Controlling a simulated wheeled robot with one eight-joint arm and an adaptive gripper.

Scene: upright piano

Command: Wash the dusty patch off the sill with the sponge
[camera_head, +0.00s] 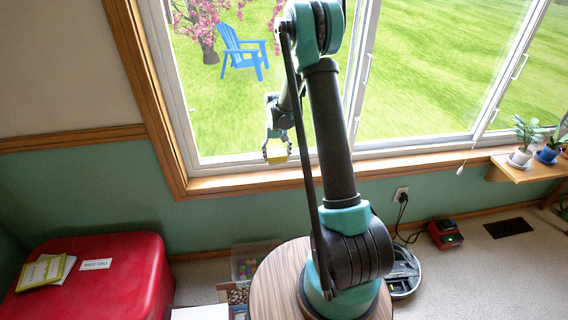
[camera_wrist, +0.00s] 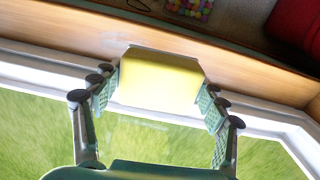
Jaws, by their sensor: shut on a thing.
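My gripper (camera_head: 277,150) is shut on a yellow sponge (camera_head: 278,157) at the window, by the sill (camera_head: 228,184). In the wrist view the sponge (camera_wrist: 158,82) sits between the two finger pads, its far edge overlapping the wooden sill (camera_wrist: 55,42). I cannot tell whether the sponge touches the wood. A faint greyish smudge (camera_wrist: 112,41) shows on the sill just left of the sponge's far edge; it may be the dusty patch. The sponge hides part of the sill. In the head view I make out no patch.
The window frame (camera_head: 180,120) borders the sill. Potted plants stand on a wooden shelf (camera_head: 518,174) at the right. A red padded bench (camera_head: 130,262) is at lower left. A clear bin (camera_head: 250,262) with colourful things stands on the floor below the window. The sill left of my gripper is clear.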

